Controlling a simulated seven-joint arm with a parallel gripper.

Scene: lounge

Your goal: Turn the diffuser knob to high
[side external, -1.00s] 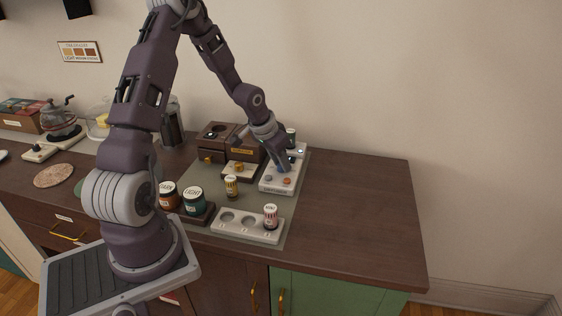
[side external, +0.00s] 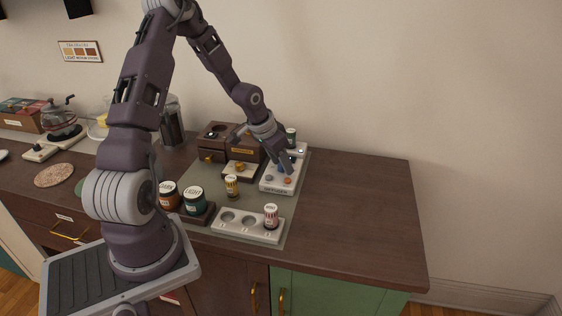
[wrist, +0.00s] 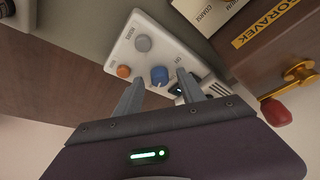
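The white diffuser unit (side external: 278,189) stands on the mat at the right of the counter. In the wrist view its panel (wrist: 146,62) carries a blue knob (wrist: 159,75), a grey button (wrist: 143,43) and an orange button (wrist: 123,71). My gripper (side external: 285,168) points down over the unit. In the wrist view my gripper (wrist: 160,77) is open, with one finger on each side of the blue knob. I cannot tell whether the fingers touch it. In the side view my gripper hides the knob.
A brown wooden unit (side external: 217,144) stands left of the diffuser, with a small knobbed box (side external: 241,171) in front. A white tray (side external: 240,232) holds a small bottle (side external: 270,217). Jars (side external: 193,200) stand at the front left. The counter's right end (side external: 365,205) is clear.

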